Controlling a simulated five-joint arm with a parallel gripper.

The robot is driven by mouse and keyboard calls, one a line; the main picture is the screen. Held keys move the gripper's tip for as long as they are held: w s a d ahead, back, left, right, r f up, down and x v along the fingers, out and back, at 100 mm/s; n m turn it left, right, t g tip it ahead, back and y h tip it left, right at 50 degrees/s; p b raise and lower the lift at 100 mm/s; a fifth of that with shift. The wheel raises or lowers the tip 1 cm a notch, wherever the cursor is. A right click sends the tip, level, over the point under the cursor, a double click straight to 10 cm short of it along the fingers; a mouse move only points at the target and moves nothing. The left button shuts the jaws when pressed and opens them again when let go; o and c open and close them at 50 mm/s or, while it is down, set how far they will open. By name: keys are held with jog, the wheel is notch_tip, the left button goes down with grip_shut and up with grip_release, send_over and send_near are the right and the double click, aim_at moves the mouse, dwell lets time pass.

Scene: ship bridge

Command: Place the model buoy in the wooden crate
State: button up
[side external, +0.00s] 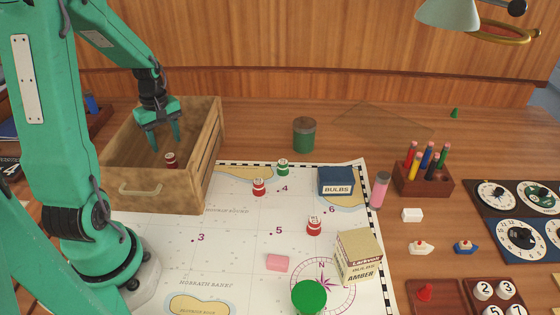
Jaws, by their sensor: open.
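The wooden crate (206,165) stands at the left on the chart's edge, open at the top. A small red and white model buoy (170,160) is inside it, upright by its look. My green gripper (165,143) points down into the crate with its fingers spread, just above this buoy and apart from it as far as I can tell. Outside the crate, a red buoy (259,187) and a green buoy (283,168) stand on the upper part of the chart. Another red buoy (314,226) stands further right on the chart.
On the chart (220,260) are a blue bulbs box (336,182), a cream box (357,257), a pink block (277,263) and a green round object (309,296). A dark green tin (304,135) stands behind. A pencil holder (423,180) and dial panels are right.

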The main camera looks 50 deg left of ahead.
aim_at(172, 157)
notch_tip(172, 157, up, 6)
jog(key=shift+f, duration=0.25)
dwell(0.5)
jog(key=s+d+r+m+t, duration=0.1)
jog(key=d+r+m+t, duration=0.1)
jog(key=d+r+m, duration=0.3)
jog(key=s+d+r+m+t, duration=0.2)
jog(key=d+r+m, duration=0.4)
jog(key=d+m, duration=0.7)
jog(key=d+t, duration=0.1)
jog(key=d, duration=0.5)
jog(key=shift+s+d+t, duration=0.2)
jog(key=shift+d+t, duration=0.05)
jog(key=shift+t, duration=0.05)
